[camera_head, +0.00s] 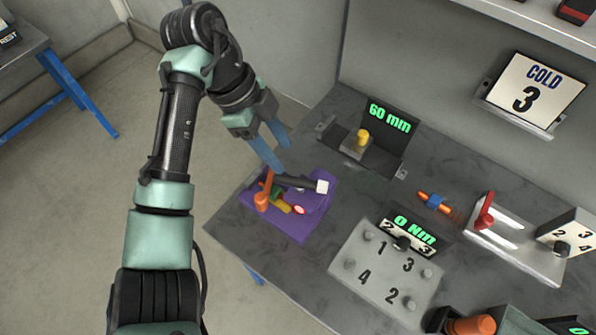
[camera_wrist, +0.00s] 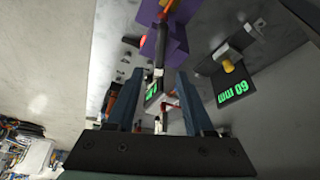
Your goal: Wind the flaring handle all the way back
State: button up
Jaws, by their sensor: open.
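A purple fixture (camera_head: 270,222) lies at the table's left end. It carries an orange upright piece (camera_head: 262,200), small green, yellow and red parts, and a black bar (camera_head: 295,182) with a white end block (camera_head: 321,187). I cannot tell for sure which part is the flaring handle. My gripper (camera_head: 284,161) is open with blue fingers, just above and behind the black bar. In the wrist view the black bar (camera_wrist: 161,45) lines up with the gap between my open fingertips (camera_wrist: 160,75). The purple fixture (camera_wrist: 176,42) is beyond them. No contact is visible.
Behind the fixture stands a "60 mm" gauge (camera_head: 390,125) with a yellow knob (camera_head: 362,136). To the right are an orange and blue tool (camera_head: 436,202), a numbered panel (camera_head: 385,265) with a "0 Nm" display (camera_head: 413,229), and a red lever stand (camera_head: 515,240). A wall rises behind.

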aim_at(300, 181)
jog(key=x, duration=0.9)
grip_shut()
